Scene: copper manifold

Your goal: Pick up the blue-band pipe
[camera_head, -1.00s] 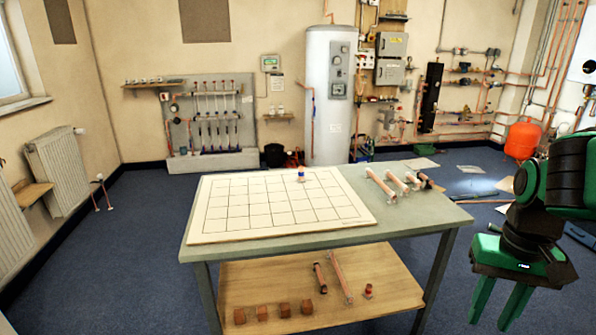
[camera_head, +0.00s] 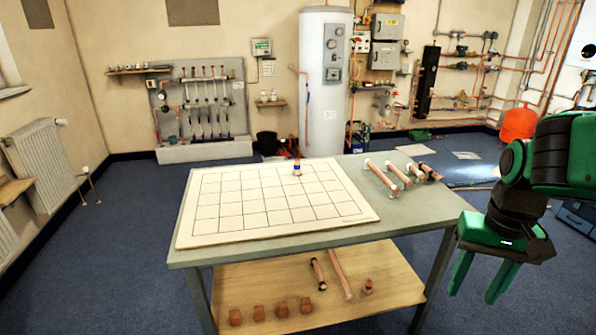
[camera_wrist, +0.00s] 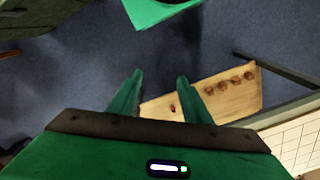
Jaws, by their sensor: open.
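A short copper piece with a blue band (camera_head: 297,167) stands upright at the back edge of the white gridded board (camera_head: 215,238) on the workbench. It is small in the head view and its details are hard to make out. My green gripper (camera_head: 482,280) hangs open and empty to the right of the bench, fingers pointing down, well apart from the blue-banded piece. In the wrist view my gripper (camera_wrist: 160,80) has its two fingers apart with only floor and part of the lower shelf behind them. The blue-banded piece is not visible there.
Several copper pipes (camera_head: 398,175) lie at the bench top's right (camera_head: 415,207). The wooden lower shelf (camera_head: 390,290) holds several copper blocks (camera_head: 258,313), a dark-ended pipe (camera_head: 318,273), a longer pipe (camera_head: 340,275) and a small fitting (camera_head: 367,287). A tall cylinder (camera_head: 325,80) stands behind.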

